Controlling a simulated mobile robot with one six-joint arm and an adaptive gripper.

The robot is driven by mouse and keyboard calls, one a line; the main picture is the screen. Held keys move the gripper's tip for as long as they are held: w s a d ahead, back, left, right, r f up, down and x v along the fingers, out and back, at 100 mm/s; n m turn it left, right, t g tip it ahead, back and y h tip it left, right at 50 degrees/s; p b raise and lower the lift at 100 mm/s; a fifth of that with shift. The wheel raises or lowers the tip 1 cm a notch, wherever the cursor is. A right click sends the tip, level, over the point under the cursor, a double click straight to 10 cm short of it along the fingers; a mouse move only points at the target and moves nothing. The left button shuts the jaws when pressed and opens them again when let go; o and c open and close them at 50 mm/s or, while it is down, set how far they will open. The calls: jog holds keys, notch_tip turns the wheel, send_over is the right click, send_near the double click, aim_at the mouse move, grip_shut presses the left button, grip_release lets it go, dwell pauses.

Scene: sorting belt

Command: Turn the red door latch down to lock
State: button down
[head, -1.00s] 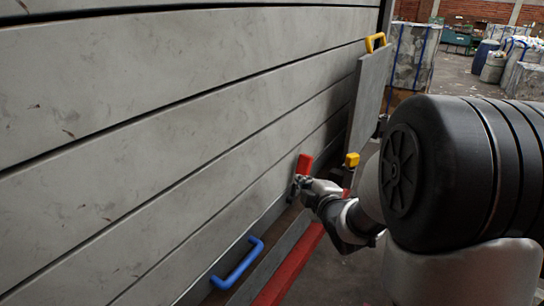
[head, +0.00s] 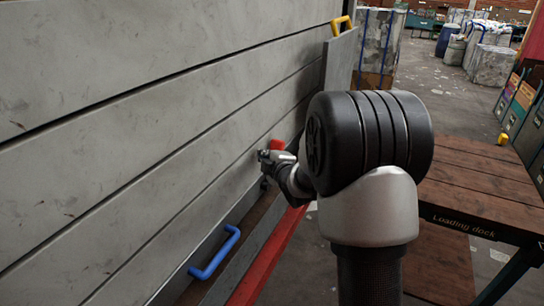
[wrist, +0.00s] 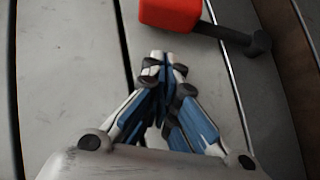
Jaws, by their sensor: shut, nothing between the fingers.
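The red door latch (head: 277,145) is on the grey slatted door (head: 150,130), low on its right part. In the wrist view the red latch block (wrist: 170,14) lies at the top, with a dark rod running right from it to a dark round knob (wrist: 260,42). My gripper (wrist: 160,58) is shut and empty, its fingertips just below the red block in the picture. I cannot tell whether they touch it. In the head view my gripper (head: 264,156) is beside the latch, close to the door face, and partly covers it.
A blue handle (head: 214,254) is at the lower door edge, and a yellow handle (head: 341,24) tops a grey panel at the far end. A red rail (head: 262,265) runs along the bottom. A brown Loading dock table (head: 480,172) stands right.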

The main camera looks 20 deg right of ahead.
jog(key=w+d, duration=0.1)
jog(key=w+d+f, duration=0.1)
jog(key=d, duration=0.1)
jog(key=shift+w+f, duration=0.1)
jog(key=shift+f, duration=0.1)
dwell(0.3)
